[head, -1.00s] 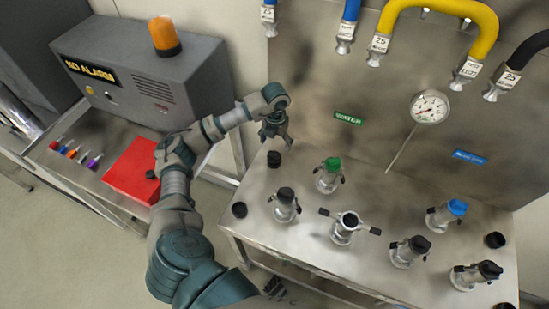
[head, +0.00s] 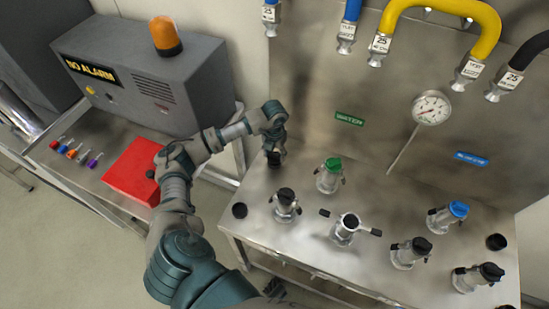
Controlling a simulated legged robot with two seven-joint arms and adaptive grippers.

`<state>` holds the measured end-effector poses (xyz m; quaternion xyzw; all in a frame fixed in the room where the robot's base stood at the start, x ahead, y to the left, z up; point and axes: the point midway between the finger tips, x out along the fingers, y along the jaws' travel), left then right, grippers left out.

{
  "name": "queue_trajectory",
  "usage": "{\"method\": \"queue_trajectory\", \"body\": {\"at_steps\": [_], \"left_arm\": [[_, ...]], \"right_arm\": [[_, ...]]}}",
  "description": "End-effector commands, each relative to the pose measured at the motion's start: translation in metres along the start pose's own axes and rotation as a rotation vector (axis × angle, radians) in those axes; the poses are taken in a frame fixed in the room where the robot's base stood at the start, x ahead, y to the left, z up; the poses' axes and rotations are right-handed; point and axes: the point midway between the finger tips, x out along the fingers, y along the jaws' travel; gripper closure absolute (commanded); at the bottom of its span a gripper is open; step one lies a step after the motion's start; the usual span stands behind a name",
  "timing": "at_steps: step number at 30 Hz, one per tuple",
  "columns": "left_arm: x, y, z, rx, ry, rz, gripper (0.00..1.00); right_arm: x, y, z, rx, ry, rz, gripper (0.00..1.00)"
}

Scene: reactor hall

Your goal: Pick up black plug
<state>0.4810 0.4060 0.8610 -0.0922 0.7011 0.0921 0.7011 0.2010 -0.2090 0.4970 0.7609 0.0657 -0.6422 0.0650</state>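A small black plug (head: 273,159) stands on the steel table near its back left corner. My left gripper (head: 274,151) points down right at this plug, with its fingertips at the plug's top or sides. The fingers are small and partly hidden by the wrist, so I cannot tell whether they touch or grip it. Another black plug (head: 239,210) stands by the table's left edge, and one more (head: 496,242) is at the right. My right gripper is not in view.
Several valve fittings stand on the steel table (head: 300,245), including a green-capped one (head: 332,166) and a blue-capped one (head: 456,210). A gauge (head: 431,108) is on the back panel. At left are a red box (head: 130,172) and a grey alarm box (head: 150,90).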

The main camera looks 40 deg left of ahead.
Motion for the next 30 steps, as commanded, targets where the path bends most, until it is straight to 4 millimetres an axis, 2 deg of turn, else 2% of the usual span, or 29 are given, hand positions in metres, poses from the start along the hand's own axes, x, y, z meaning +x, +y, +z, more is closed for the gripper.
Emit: {"method": "queue_trajectory", "body": {"at_steps": [1, 2, 3, 10, 13, 21, 26, 30], "left_arm": [[0.001, 0.0, 0.0, 0.0, 0.001, 0.0, 0.7], [0.001, 0.0, 0.0, 0.0, 0.001, 0.0, 0.78], [0.001, 0.0, 0.0, 0.0, 0.001, 0.0, 0.79], [0.0, 0.0, 0.0, 0.0, 0.001, 0.0, 0.79], [-0.008, 0.0, 0.001, 0.0, -0.001, -0.001, 0.79], [-0.064, -0.001, 0.001, 0.0, -0.005, -0.001, 0.79], [-0.091, 0.0, 0.001, -0.001, -0.002, -0.001, 0.79], [-0.116, 0.0, 0.0, 0.0, -0.007, -0.003, 0.79]], "right_arm": [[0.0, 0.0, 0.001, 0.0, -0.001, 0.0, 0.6], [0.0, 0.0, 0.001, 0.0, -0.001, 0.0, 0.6], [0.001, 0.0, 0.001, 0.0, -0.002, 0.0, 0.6], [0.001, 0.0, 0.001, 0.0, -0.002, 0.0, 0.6], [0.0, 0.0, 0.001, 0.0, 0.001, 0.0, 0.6], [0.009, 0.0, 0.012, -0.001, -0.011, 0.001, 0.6], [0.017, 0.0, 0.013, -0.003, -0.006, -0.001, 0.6], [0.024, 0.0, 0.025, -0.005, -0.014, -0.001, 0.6]]}}
